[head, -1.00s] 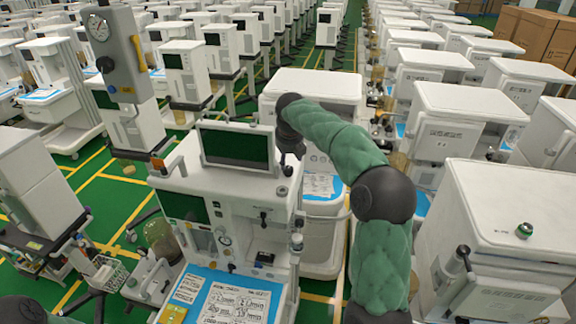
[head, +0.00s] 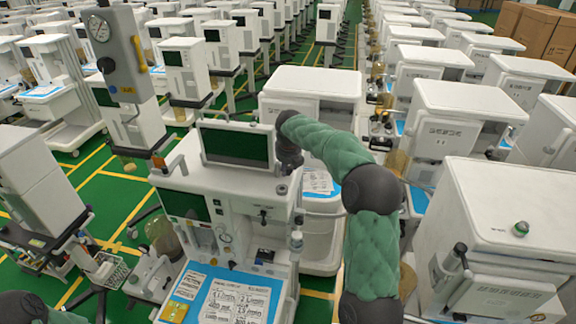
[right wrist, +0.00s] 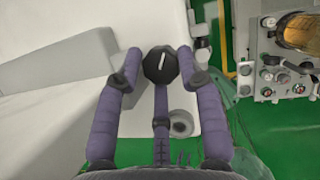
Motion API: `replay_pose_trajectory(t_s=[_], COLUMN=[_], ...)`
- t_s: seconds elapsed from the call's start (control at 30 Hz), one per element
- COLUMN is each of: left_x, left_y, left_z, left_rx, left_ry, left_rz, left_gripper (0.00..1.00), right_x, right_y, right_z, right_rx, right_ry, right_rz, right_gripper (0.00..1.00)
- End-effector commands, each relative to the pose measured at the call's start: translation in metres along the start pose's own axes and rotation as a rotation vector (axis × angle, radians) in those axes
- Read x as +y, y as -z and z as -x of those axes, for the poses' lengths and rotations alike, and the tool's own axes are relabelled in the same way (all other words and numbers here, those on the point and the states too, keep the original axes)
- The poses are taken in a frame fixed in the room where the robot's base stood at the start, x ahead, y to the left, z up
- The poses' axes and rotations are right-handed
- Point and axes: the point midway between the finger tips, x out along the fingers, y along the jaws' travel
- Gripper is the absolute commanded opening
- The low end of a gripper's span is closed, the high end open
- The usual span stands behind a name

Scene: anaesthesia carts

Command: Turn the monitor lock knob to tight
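The monitor (head: 236,143) with a dark green screen stands on top of the near white anaesthesia cart (head: 225,180). My right gripper (head: 290,158) is at the monitor's right side, at the end of the green padded arm. In the right wrist view a black round knob (right wrist: 160,65) with a white pointer line lies between the purple fingertips of my right gripper (right wrist: 159,56). The fingers are spread on both sides of the knob, close to its rim. I cannot tell whether they touch it. The knob does not show clearly in the head view.
A grey gauge unit (head: 112,50) stands at the left. A white cabinet (head: 500,205) with a green-topped knob (head: 520,229) stands right of my arm. Printed sheets (head: 225,297) lie on the cart's blue work surface. Rows of carts fill the back.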

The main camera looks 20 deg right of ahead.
Motion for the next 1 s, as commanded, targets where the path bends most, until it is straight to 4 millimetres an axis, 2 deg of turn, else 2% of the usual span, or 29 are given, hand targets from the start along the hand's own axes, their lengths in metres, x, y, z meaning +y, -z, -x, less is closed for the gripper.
replay_pose_trajectory(t_s=[0.27, 0.6, 0.87, 0.9, 0.97, 1.0], left_x=[0.0, 0.0007, 0.0007, 0.0007, 0.0006, 0.0006], left_y=[0.0, 0.0, -0.0001, -0.0001, -0.0001, -0.0001], left_z=[0.0001, 0.002, 0.0019, 0.0019, 0.0019, 0.0019], left_rx=[0.0, 0.0, 0.0, 0.0, 0.0, 0.0], left_ry=[0.0, 0.0, 0.0, 0.0, 0.0, 0.0], left_rz=[0.0, 0.0, 0.0, 0.0, 0.0, 0.0], left_gripper=[0.4, 0.4, 0.4, 0.4, 0.4, 0.4], right_x=[-0.0017, -0.002, -0.0026, -0.0027, -0.0028, -0.0027], right_y=[-0.0023, -0.0034, -0.0041, -0.0042, -0.0043, -0.0041], right_z=[0.0, 0.0007, 0.001, 0.0011, 0.0013, 0.0013], right_rx=[-0.007, -0.01, -0.013, -0.013, -0.013, -0.012], right_ry=[0.005, 0.054, 0.056, 0.056, 0.057, 0.056], right_rz=[-0.004, -0.125, -0.129, -0.129, -0.129, -0.129], right_gripper=[0.04, 0.04, 0.04, 0.4, 0.57, 0.58])
